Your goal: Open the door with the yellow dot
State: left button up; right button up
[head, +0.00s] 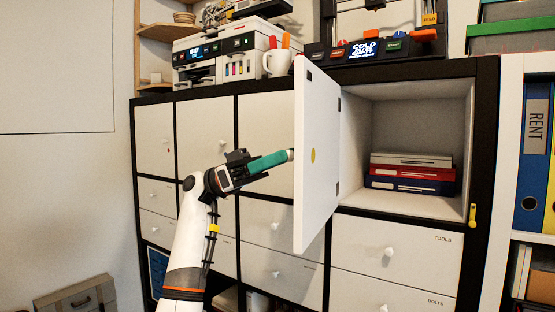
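The white door with the yellow dot (318,185) stands swung out from the cabinet, hinged on its right edge at the left side of an open compartment (405,95). The yellow dot (313,155) is on the face turned toward me. My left gripper (285,156) is on the far side of the door, left of its free edge. Its teal fingers reach a small pale knob-like tip beside the door. The fingers overlap in this view, so their gap is hidden. My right gripper is not in view.
Several boxes or books (410,172) lie stacked in the compartment. Closed doors and drawers (395,250) with white knobs surround it. A printer (225,55), a white mug (277,63) and a 3D printer (375,47) stand on top. Binders (532,150) fill the right shelf.

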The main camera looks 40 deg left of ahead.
pick_arm(q)
jog(key=b+v, duration=0.1)
jog(key=v, duration=1.1)
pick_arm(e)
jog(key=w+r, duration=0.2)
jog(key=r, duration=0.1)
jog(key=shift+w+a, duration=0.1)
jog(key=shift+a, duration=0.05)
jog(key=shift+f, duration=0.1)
